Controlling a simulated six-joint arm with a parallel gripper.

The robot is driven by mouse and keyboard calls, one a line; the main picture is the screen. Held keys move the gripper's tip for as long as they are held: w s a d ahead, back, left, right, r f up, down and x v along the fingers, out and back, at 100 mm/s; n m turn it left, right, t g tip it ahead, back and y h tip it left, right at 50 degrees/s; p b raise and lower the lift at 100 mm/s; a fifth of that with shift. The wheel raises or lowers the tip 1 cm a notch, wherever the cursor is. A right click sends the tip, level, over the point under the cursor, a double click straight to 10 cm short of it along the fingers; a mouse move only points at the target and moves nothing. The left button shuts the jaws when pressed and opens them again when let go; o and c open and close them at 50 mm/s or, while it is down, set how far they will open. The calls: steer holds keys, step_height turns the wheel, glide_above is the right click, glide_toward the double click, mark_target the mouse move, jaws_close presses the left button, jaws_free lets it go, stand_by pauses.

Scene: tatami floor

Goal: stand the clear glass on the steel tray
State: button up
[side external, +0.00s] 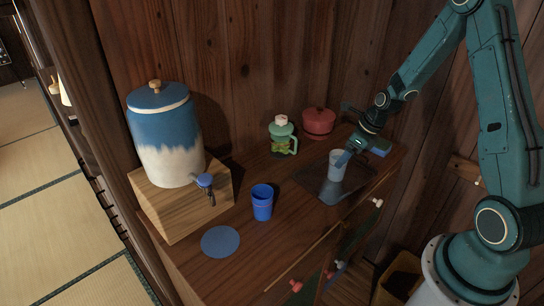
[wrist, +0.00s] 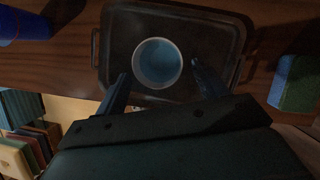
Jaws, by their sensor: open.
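The clear glass (side external: 337,172), pale and bluish, stands upright on the dark steel tray (side external: 331,195) on the wooden cabinet top. In the wrist view the glass (wrist: 158,62) is seen from above, inside the rim of the tray (wrist: 118,18), and looks empty. My gripper (side external: 347,158) is just above and beside the glass. In the wrist view the open fingers of my gripper (wrist: 158,72) lie to either side of the glass's near part, with gaps showing. Whether either finger touches it is hard to tell.
A blue cup (side external: 262,203) and round blue coaster (side external: 220,242) are to the left. A blue-white crock (side external: 165,135) sits on a wooden box (side external: 185,210).

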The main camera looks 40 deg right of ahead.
steer(key=v, duration=1.1)
steer(key=shift+a+r, duration=0.1)
steer(key=shift+a, duration=0.05)
stand_by(0.4)
steer(key=s+a+r+n+h, duration=0.1)
steer(key=s+a+r+n, duration=0.5)
steer(key=n, duration=0.5)
steer(key=s+a+r+n+h, duration=0.1)
steer(key=s+a+r+n, duration=0.3)
steer(key=a+r+n, duration=0.6)
steer(key=s+a+n+t, duration=0.1)
steer(key=s+a+n, duration=0.1)
steer(key=s+n, duration=0.6)
steer(key=n, duration=0.3)
steer(key=shift+f+n, duration=0.3)
steer(key=shift+n, duration=0.1)
